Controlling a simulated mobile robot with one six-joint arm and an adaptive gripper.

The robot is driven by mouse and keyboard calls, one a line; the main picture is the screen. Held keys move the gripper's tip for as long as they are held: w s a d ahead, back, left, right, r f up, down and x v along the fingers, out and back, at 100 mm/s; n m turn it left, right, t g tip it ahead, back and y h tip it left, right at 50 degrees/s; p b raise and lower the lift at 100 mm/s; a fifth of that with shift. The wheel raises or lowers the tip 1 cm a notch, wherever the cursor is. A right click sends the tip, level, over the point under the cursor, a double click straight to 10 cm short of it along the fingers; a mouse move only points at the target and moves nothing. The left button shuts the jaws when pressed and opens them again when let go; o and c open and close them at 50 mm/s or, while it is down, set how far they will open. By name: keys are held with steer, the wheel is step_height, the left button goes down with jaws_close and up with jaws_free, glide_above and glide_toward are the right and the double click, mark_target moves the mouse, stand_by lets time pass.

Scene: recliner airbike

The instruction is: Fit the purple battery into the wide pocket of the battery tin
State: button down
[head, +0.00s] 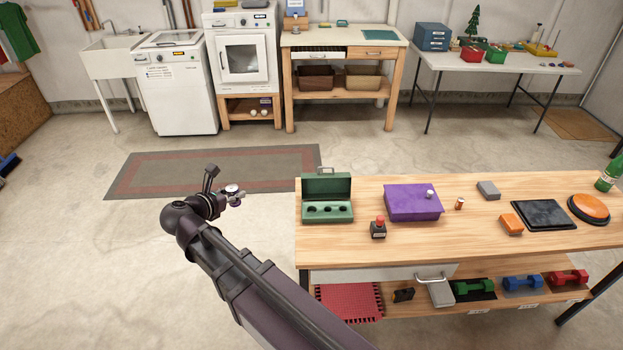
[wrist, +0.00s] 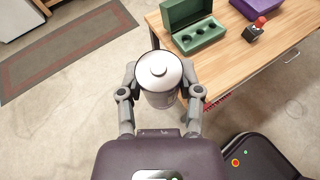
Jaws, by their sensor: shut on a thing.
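My gripper (head: 226,196) is shut on a battery (wrist: 159,72), held in the air over the floor, left of the workbench. In the wrist view the gripper (wrist: 160,86) grips the battery's sides, and its pale end with a raised nub faces the camera. Its side is mostly hidden; a little purple shows at it in the head view. The green battery tin (head: 327,218) stands lid open at the workbench's left end, with dark round pockets in its insert. In the wrist view the tin (wrist: 207,39) is beyond and right of the battery, apart from it. I cannot tell which pocket is widest.
A purple box (head: 410,205) with a small silver cylinder (head: 429,194) on top stands right of the tin. A copper-coloured cylinder (head: 460,203) stands farther right. The workbench (head: 440,243) is clear along its front.

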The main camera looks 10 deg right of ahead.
step_height(320, 180, up, 8)
steer(key=p, duration=0.7)
steer(key=shift+r, duration=0.1)
